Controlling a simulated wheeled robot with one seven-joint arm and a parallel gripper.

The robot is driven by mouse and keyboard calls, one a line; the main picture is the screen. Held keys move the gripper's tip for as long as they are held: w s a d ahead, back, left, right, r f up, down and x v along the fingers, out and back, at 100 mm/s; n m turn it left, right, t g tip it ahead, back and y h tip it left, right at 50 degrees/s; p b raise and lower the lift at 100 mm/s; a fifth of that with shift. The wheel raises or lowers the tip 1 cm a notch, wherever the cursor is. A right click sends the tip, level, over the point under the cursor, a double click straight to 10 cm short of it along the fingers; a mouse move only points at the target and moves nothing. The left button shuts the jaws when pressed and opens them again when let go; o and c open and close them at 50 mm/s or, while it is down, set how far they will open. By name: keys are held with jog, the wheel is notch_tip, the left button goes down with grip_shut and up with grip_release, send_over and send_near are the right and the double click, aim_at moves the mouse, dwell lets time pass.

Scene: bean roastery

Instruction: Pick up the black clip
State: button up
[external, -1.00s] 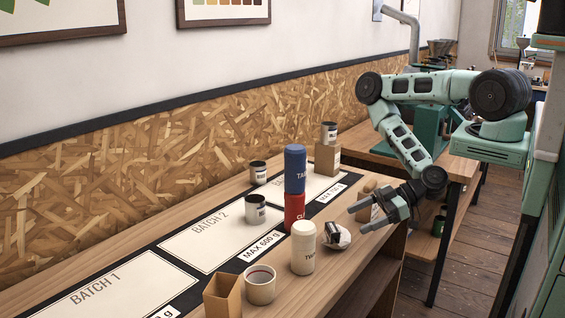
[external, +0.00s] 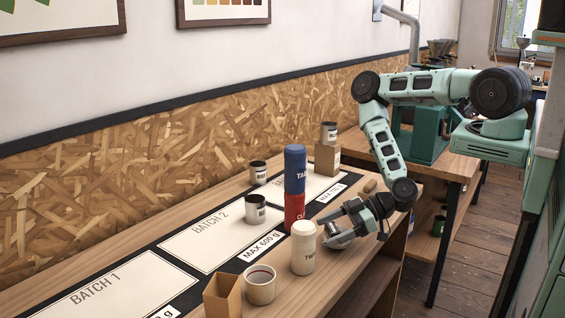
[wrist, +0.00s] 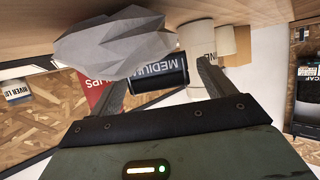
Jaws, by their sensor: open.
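My gripper (external: 338,224) is low over the front part of the bench, pointing left, its fingers spread. A pale grey crumpled, faceted piece (wrist: 115,45) shows close to the left finger in the wrist view; in the external view it is mostly hidden by the gripper. A dark, rounded thing lettered MEDIUM (wrist: 160,74) shows between the fingertips in the wrist view. I cannot tell whether it is in the jaws or behind them. I cannot pick out the black clip for certain now; the fingers cover the dark spot by the crumpled piece. The jaws are open.
A cream lidded canister (external: 303,250) stands just left of my gripper. A blue canister (external: 295,165) is stacked on a red one (external: 295,208) behind it. A white cup (external: 260,285) and an open brown box (external: 222,297) stand nearer the front. The BATCH 1 mat (external: 95,290) is clear.

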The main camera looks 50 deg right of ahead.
aim_at(332, 227)
jog(key=c, duration=1.1)
notch_tip(332, 227, up, 9)
jog(key=shift+f, duration=0.1)
jog(key=shift+r, duration=0.4)
jog(key=shift+d+r+p, duration=0.2)
jog(key=shift+r+p, duration=0.05)
jog(key=shift+p, duration=0.25)
jog(key=d+f+b, duration=0.2)
jog(key=f, duration=0.1)
jog(key=f+b, duration=0.2)
jog(key=shift+d+f, duration=0.1)
jog(key=shift+d, duration=0.3)
jog(key=shift+f+p, duration=0.6)
jog(key=shift+f, duration=1.75)
